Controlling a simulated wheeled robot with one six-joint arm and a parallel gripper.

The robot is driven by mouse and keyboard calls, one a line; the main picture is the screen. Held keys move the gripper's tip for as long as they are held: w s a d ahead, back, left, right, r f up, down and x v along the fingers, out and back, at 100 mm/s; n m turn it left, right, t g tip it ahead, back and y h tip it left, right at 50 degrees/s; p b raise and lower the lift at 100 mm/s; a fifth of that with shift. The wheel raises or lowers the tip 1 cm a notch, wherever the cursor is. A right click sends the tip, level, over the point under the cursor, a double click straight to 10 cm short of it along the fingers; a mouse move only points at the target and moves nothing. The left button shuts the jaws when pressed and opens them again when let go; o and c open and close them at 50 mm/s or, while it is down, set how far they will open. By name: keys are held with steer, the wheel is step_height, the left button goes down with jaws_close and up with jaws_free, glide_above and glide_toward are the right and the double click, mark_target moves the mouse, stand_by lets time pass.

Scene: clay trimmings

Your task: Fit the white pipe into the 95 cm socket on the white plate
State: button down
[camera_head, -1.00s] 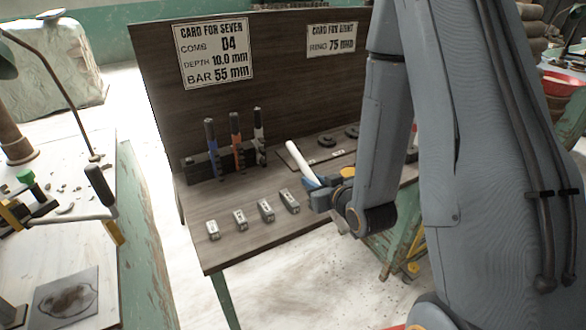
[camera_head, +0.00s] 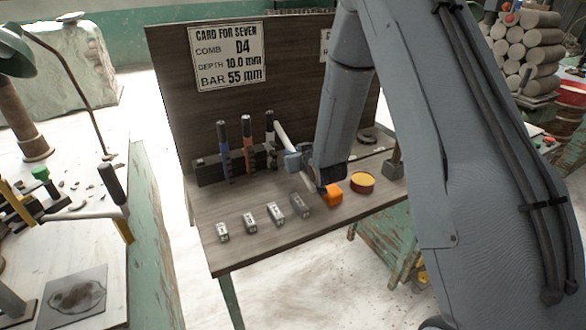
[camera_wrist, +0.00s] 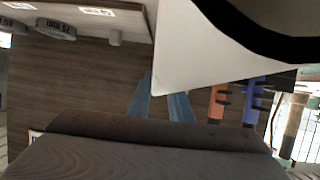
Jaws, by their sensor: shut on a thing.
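My gripper (camera_head: 294,158) is shut on the white pipe (camera_head: 283,137), which tilts up and to the left from the jaws. It is held above the table, close to the right end of the tool rack. In the wrist view a large white shape (camera_wrist: 205,55), apparently the pipe seen very close, covers the upper middle, with the blue fingers (camera_wrist: 160,106) below it. The pipe's far end and the grip itself are partly hidden. I cannot make out a white plate or a 95 socket; my arm covers much of the right side of the table.
A black rack (camera_head: 210,170) holds blue, orange and white-and-black tools. Several small metal blocks (camera_head: 249,219) line the front edge. A dark back board (camera_head: 175,100) with cards rises behind.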

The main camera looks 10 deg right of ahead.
mark_target(293, 179)
steer(key=f, duration=0.2)
steer(key=f+p, duration=0.1)
steer(key=f, duration=0.3)
steer(key=shift+s+d+f, duration=0.1)
steer(key=shift+s, duration=0.15)
steer(key=shift+w+f+p, duration=0.25)
steer(key=shift+f+p, duration=0.05)
steer(key=shift+p, duration=0.15)
steer(key=shift+f, duration=0.1)
steer(key=c, duration=2)
jaws_free()
steer(key=o, duration=0.4)
